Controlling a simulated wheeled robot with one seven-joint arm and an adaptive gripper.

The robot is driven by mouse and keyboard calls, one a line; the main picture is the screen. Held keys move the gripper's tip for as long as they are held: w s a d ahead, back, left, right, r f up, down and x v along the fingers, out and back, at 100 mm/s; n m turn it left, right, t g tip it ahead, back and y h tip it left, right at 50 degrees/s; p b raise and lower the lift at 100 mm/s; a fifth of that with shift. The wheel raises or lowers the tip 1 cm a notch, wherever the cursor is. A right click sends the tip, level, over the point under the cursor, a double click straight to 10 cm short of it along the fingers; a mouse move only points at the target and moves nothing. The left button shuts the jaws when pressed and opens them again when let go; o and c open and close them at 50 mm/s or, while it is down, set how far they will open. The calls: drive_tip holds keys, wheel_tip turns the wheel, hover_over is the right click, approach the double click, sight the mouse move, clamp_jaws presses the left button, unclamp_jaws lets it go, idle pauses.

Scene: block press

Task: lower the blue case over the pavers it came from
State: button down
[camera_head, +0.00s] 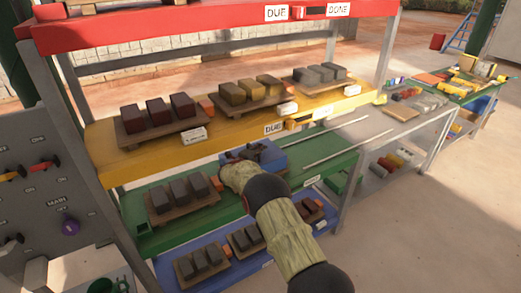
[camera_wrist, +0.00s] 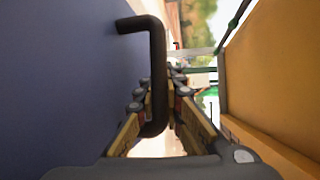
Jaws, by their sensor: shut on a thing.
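The blue case (camera_head: 272,159) is in the head view above the green shelf (camera_head: 215,215), close under the front of the yellow shelf (camera_head: 110,158). In the wrist view its flat blue side (camera_wrist: 65,80) fills the left, with a dark bent handle (camera_wrist: 157,65). My gripper (camera_wrist: 160,105) is shut on that handle. In the head view my arm covers the gripper and part of the case. Dark grey pavers (camera_head: 181,191) lie on a board at the left of the green shelf. I cannot tell what lies under the case.
The yellow shelf holds boards of dark red (camera_head: 158,111), yellow (camera_head: 249,91) and grey pavers (camera_head: 320,74). The blue bottom shelf (camera_head: 228,272) holds more boards of pavers. In the wrist view a yellow-orange panel (camera_wrist: 275,75) stands close at right. Two pale rods (camera_head: 325,145) lie right of the case.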

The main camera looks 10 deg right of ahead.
drive_tip(key=shift+f, duration=0.1)
drive_tip(key=c, duration=2)
unclamp_jaws()
drive_tip(key=shift+o, duration=0.9)
drive_tip(key=shift+f, duration=0.15)
drive_tip(key=shift+s+a, duration=0.1)
